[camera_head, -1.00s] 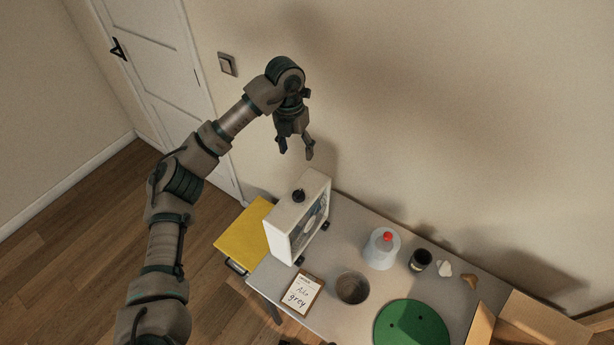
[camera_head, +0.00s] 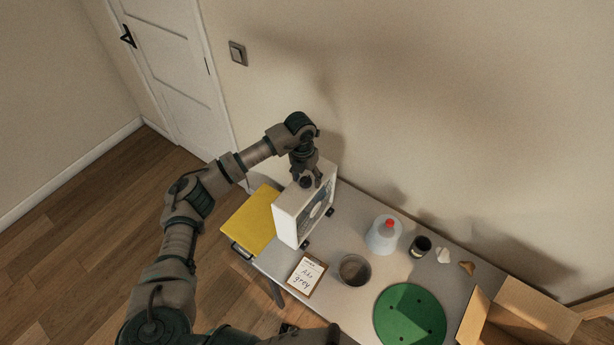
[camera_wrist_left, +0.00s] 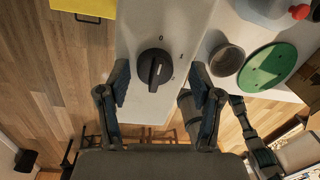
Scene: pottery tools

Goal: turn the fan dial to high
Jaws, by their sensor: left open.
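The white box fan (camera_head: 290,218) stands upright on the left end of the table, its grille facing right. Its black dial (camera_wrist_left: 155,68) sits on the top face, with a "0" printed above it and small marks to its right in the wrist view. The dial's ridge runs nearly upright in that view, roughly in line with the "0". My left gripper (camera_wrist_left: 158,84) is open, pointing down, one finger on each side of the dial with gaps showing. In the head view the left gripper (camera_head: 313,183) partly covers the dial. Parts of my right arm show; its jaws are not clear.
A yellow panel (camera_head: 250,220) is left of the fan. The grey table (camera_head: 335,275) also holds a clipboard (camera_head: 306,275), a bowl (camera_head: 354,270), a red-capped bottle (camera_head: 383,236), a dark cup (camera_head: 420,246) and a green disc (camera_head: 410,315). A cardboard box (camera_head: 520,318) is at right.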

